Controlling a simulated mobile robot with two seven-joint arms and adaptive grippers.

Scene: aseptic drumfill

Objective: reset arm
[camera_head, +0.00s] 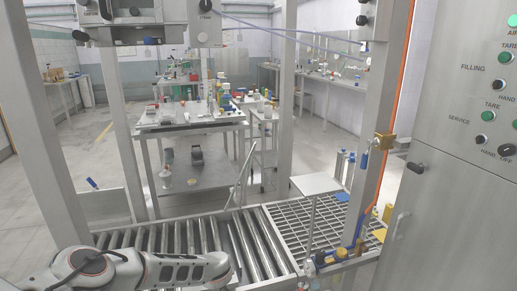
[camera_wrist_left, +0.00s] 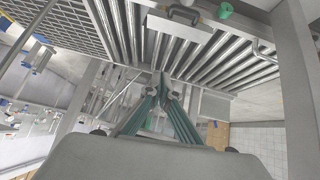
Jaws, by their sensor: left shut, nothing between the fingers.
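My left arm (camera_head: 140,268) lies across the lower left of the head view, a white and grey link low in front of the roller conveyor. Its gripper cannot be made out in the head view. In the left wrist view my left gripper (camera_wrist_left: 165,82) shows its two greenish fingers meeting at the tips, shut, with nothing between them. The fingers point toward the conveyor rollers, which fill the top of that view. My right arm and right gripper are in neither view.
The roller conveyor (camera_head: 180,237) adjoins a metal grating (camera_head: 318,226). A steel control cabinet (camera_head: 450,190) stands at right, with steel posts (camera_head: 365,120) around. A cluttered table (camera_head: 190,124) stands behind. A grey box (camera_wrist_left: 181,17) and green object (camera_wrist_left: 225,11) show in the wrist view.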

